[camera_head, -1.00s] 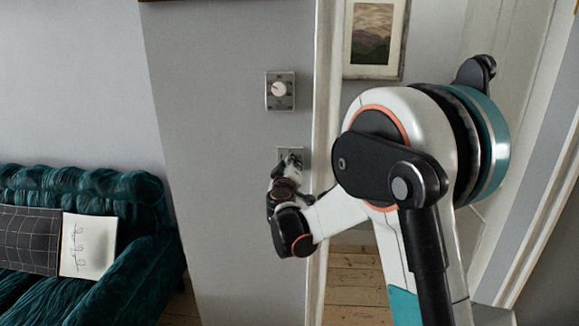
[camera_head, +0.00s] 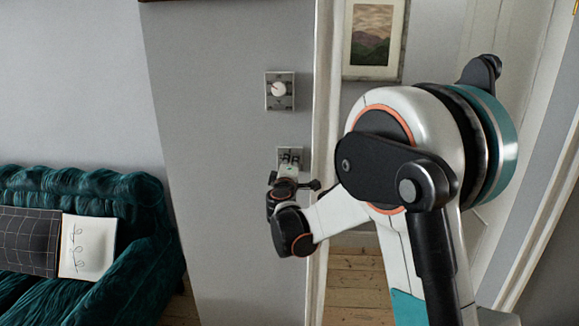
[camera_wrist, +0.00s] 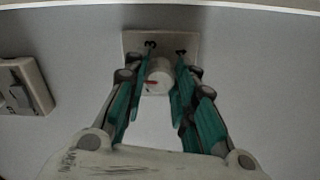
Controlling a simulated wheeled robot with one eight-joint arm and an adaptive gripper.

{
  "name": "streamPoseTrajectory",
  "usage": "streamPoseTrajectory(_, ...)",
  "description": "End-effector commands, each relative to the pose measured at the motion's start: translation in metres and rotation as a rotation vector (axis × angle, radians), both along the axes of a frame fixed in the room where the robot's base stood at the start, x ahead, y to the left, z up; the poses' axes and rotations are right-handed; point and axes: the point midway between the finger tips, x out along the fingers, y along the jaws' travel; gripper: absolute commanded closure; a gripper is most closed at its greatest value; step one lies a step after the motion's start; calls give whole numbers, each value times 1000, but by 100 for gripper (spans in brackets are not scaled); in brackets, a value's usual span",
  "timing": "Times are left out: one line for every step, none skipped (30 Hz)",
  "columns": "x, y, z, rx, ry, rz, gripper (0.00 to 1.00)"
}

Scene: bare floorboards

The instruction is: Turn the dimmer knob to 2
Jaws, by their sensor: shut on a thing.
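The dimmer knob (camera_wrist: 156,77) is white and round with a red mark, in the wrist view. It sits on a pale wall plate (camera_wrist: 133,42) with dark digits; a 3 shows at the upper left, and the digit at the upper right is partly hidden. My gripper (camera_wrist: 160,68) has its two green-padded fingers on either side of the knob, shut on it. In the head view, my gripper (camera_head: 289,168) is at the lower wall plate (camera_head: 283,153) and covers most of it. The digit under the red mark cannot be read.
A second plate (camera_head: 272,103) with a white dial (camera_head: 279,89) and red pointer is higher on the wall. The wrist view shows another fitting (camera_wrist: 25,87) at left. A green sofa (camera_head: 140,215) stands at left, and a door frame (camera_head: 323,110) at right.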

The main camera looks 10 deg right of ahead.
Motion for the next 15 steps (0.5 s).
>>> streamPoseTrajectory(0, 0, -1, -5, 3, 0, 99)
streamPoseTrajectory(0, 0, -1, -8, 4, 0, 99)
streamPoseTrajectory(0, 0, -1, -11, 5, 0, 99)
streamPoseTrajectory(0, 0, -1, -13, 5, 0, 99)
streamPoseTrajectory(0, 0, -1, -14, 6, 0, 99)
streamPoseTrajectory(0, 0, -1, -15, 6, 0, 99)
streamPoseTrajectory(0, 0, -1, -15, 6, 0, 99)
streamPoseTrajectory(0, 0, -1, -15, 6, 0, 99)
streamPoseTrajectory(0, 0, -1, -15, 6, 0, 99)
streamPoseTrajectory(0, 0, -1, -15, 6, 1, 99)
streamPoseTrajectory(0, 0, -1, -15, 6, 1, 99)
streamPoseTrajectory(0, 0, -1, -15, 6, 1, 99)
streamPoseTrajectory(0, 0, -1, -15, 6, 1, 99)
streamPoseTrajectory(0, 0, -1, -15, 6, 1, 99)
streamPoseTrajectory(0, 0, -1, -14, 5, 1, 71)
